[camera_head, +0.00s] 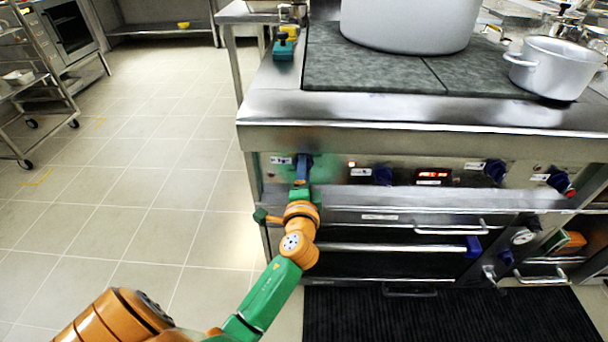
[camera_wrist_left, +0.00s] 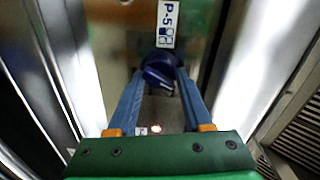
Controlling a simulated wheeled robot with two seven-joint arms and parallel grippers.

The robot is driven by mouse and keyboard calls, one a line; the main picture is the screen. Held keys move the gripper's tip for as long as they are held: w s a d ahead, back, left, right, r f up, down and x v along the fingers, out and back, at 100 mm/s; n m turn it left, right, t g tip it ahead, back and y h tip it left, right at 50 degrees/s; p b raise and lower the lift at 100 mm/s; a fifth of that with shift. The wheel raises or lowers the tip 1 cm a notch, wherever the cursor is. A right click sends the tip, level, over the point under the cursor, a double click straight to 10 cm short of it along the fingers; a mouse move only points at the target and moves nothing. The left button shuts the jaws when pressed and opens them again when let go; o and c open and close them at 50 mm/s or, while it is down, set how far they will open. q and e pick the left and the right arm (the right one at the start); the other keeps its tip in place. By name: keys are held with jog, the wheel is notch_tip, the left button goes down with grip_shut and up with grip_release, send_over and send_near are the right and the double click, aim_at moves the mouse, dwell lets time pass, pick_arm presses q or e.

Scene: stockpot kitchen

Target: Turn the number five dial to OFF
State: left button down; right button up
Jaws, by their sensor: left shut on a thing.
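The dark blue number five dial (camera_wrist_left: 158,72) is on the front panel of the range, beside a white label reading P-5 (camera_wrist_left: 168,22). My left gripper (camera_wrist_left: 161,76) is shut on this dial, with one blue finger on each side of it. In the head view, my left gripper (camera_head: 302,172) reaches the left end of the panel and mostly hides the dial. I cannot read the OFF mark or tell the dial's exact setting. My right gripper is not in view.
Other blue dials (camera_head: 382,175) and a red lit display (camera_head: 433,175) line the panel to the right. A large pot (camera_head: 408,24) and a smaller pot (camera_head: 556,68) stand on the range top. Oven handles (camera_head: 450,230) stick out below. The tiled floor (camera_head: 140,190) at left is clear.

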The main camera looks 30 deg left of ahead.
pick_arm(q)
jog(key=n+b, duration=0.1)
jog(key=n, duration=0.3)
jog(key=shift+n+h, duration=0.3)
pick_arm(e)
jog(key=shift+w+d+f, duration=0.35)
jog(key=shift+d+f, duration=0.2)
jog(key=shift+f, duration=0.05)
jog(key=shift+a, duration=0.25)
pick_arm(q)
jog(key=shift+c, duration=1.6)
grip_release()
